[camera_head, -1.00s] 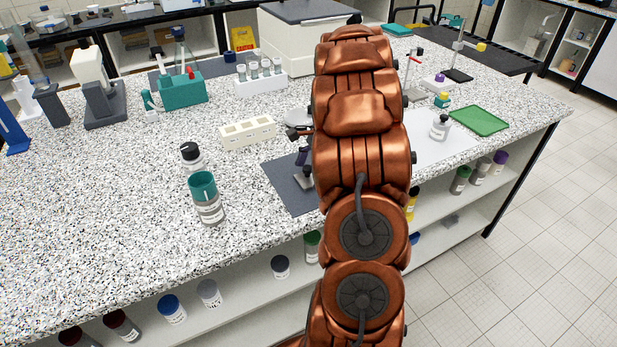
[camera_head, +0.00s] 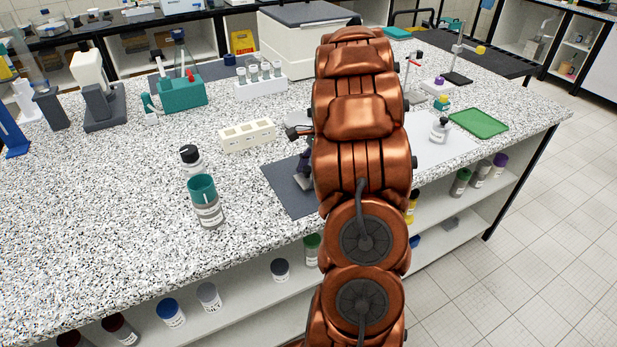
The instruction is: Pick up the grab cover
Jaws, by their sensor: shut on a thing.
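My copper arm reaches over the bench and hides most of the work spot. Only a small dark part of my gripper (camera_head: 297,132) shows at the arm's left edge, above the dark mat. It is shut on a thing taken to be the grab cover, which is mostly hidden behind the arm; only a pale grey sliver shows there. A dark device (camera_head: 304,164) stands on the dark grey mat (camera_head: 281,187) just below, partly covered by the arm. Its contact with the gripper cannot be seen.
A white block with square holes (camera_head: 247,135) lies left of the gripper. A teal-topped jar (camera_head: 203,203) and a black-capped bottle (camera_head: 191,160) stand nearer the left. A white bottle (camera_head: 440,129) and a green tray (camera_head: 479,123) are at the right. The front left bench is clear.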

